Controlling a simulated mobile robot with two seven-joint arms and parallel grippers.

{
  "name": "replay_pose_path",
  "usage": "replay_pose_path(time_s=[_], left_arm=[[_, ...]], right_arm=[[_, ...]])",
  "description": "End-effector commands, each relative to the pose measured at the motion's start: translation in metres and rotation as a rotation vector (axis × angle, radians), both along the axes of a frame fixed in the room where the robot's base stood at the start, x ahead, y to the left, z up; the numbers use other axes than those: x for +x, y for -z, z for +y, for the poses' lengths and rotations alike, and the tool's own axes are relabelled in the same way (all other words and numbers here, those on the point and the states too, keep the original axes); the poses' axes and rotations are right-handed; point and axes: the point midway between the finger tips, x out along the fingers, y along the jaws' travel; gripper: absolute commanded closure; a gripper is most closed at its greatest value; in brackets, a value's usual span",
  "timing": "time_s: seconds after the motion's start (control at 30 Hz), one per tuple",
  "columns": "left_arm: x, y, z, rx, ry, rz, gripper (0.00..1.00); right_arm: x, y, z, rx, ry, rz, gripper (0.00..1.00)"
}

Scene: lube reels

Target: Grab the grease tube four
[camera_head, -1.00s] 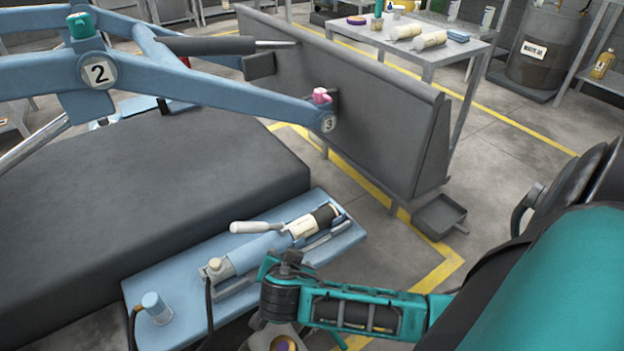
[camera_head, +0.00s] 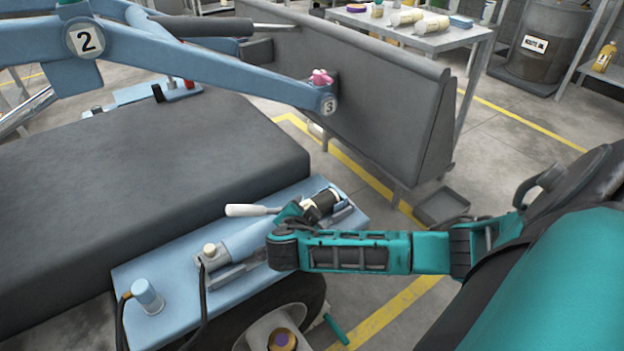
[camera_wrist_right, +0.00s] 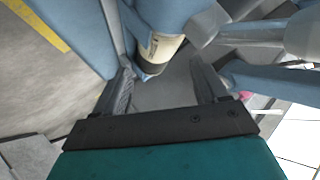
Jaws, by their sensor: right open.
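A grease tube (camera_head: 323,202) with a cream label and a dark end lies in a holder on the blue shelf (camera_head: 180,275). No number is legible on it. My right gripper (camera_head: 291,212) is at the near-left side of this tube, partly covering it. In the right wrist view, the tube (camera_wrist_right: 163,46) reaches down from the top between the open fingers of my right gripper (camera_wrist_right: 166,75), its dark end nearest them. I cannot tell whether either finger touches it. My left gripper is out of view.
A white-handled lever (camera_head: 250,210) lies beside the tube. A blue-capped cylinder (camera_head: 147,296) with a hose stands at the shelf's near left. A grey panel (camera_head: 375,110) rises behind. A tyre lies below the shelf.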

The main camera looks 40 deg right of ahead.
Motion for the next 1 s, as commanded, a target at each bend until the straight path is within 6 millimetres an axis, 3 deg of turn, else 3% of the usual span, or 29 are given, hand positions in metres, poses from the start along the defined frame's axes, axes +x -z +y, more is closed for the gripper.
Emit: replay_pose_path(time_s=[0.1,0.23,0.57,1.0], left_arm=[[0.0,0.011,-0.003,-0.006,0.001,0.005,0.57],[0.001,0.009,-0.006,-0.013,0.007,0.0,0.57],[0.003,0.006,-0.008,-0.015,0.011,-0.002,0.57],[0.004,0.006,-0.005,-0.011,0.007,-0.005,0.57]], right_arm=[[0.01,0.014,-0.014,-0.007,0.002,-0.002,0.28],[0.018,0.022,-0.025,-0.004,0.001,-0.001,0.28],[0.021,0.024,-0.03,-0.001,-0.001,0.001,0.29],[0.021,0.025,-0.029,-0.001,0.0,0.002,0.71]])
